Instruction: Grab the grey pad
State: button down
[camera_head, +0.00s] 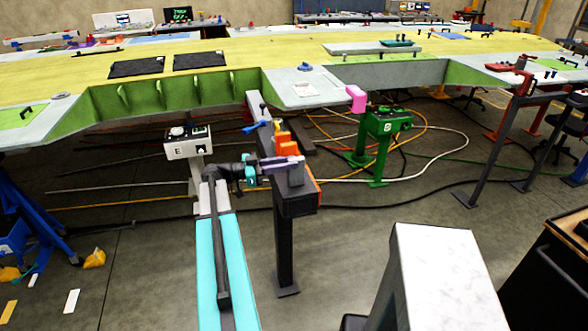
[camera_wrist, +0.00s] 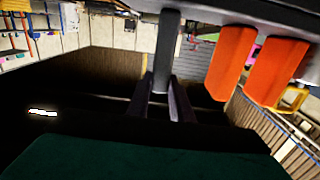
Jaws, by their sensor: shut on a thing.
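The grey pad (camera_head: 293,178) is a small grey block at the near end of a dark stand, in line with orange blocks (camera_head: 282,140). My gripper (camera_head: 290,163) reaches it from the left, with its purple-grey fingers at the top of the block. In the wrist view the pad appears as a dark grey upright bar (camera_wrist: 167,50) between the two fingers of my gripper (camera_wrist: 167,103). My gripper is shut on it. The fingers hide part of the pad, and I cannot tell whether it still touches the stand.
Two orange blocks (camera_wrist: 230,62) stand close to the right of the fingers in the wrist view. The dark stand (camera_head: 296,206) is below my gripper. A white box marked E (camera_head: 188,143) is to the left, and a green stand (camera_head: 386,124) is to the right. The large wing (camera_head: 230,80) is behind.

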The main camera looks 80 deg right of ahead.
jog(key=shift+r, duration=0.2)
jog(key=w+a+r+b, duration=0.2)
jog(key=a+b, duration=0.1)
jog(key=a, duration=0.4)
jog(key=w+a+r+b, duration=0.2)
jog(key=a+b, duration=0.2)
jog(key=a, duration=0.4)
jog(key=shift+w+a+r+b, duration=0.15)
jog(key=shift+w+r+b, duration=0.15)
jog(key=shift+w, duration=0.05)
dwell(0.5)
